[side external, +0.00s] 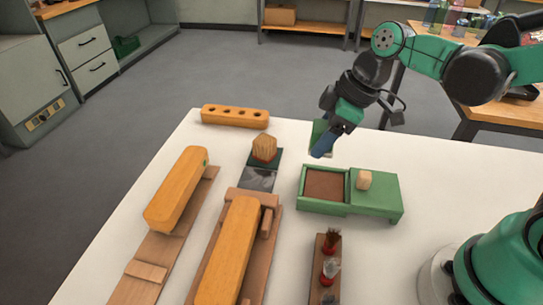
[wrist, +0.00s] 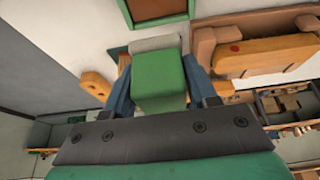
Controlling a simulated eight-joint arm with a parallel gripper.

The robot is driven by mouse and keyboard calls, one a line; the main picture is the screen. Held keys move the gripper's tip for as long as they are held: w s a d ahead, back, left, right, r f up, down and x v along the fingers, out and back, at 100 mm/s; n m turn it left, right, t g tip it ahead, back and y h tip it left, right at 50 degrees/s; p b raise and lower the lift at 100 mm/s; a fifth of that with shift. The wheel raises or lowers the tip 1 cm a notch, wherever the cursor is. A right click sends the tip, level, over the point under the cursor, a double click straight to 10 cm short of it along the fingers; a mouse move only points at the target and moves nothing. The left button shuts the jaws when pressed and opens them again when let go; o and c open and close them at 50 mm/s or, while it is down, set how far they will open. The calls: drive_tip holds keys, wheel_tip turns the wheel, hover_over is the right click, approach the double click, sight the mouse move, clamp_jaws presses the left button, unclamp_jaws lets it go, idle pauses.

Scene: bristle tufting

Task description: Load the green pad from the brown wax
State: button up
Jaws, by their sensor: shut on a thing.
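My gripper (side external: 324,143) is shut on the green pad (wrist: 158,80) and holds it above the table. The pad lies between the blue fingers in the wrist view, with a pale grey strip along its far edge. In the side view the pad (side external: 317,131) is partly hidden by the fingers. The brown wax (side external: 325,184) lies in the open left part of a green box (side external: 375,200). My gripper is above and behind the box, apart from it. The wax also shows at the top edge of the wrist view (wrist: 152,8).
A beige knob (side external: 364,179) stands on the box's right part. Left of the box are a wooden hexagonal block (side external: 264,148) and long orange wooden pieces (side external: 177,187) on boards. A narrow rack (side external: 326,275) with small tufts is in front.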

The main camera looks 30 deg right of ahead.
sight(315, 184)
drive_tip(key=shift+s+d+f, duration=0.35)
drive_tip(key=shift+s+f, duration=0.3)
drive_tip(key=shift+f, duration=2.85)
drive_tip(key=shift+f, duration=0.5)
drive_tip(key=shift+r, duration=3.5)
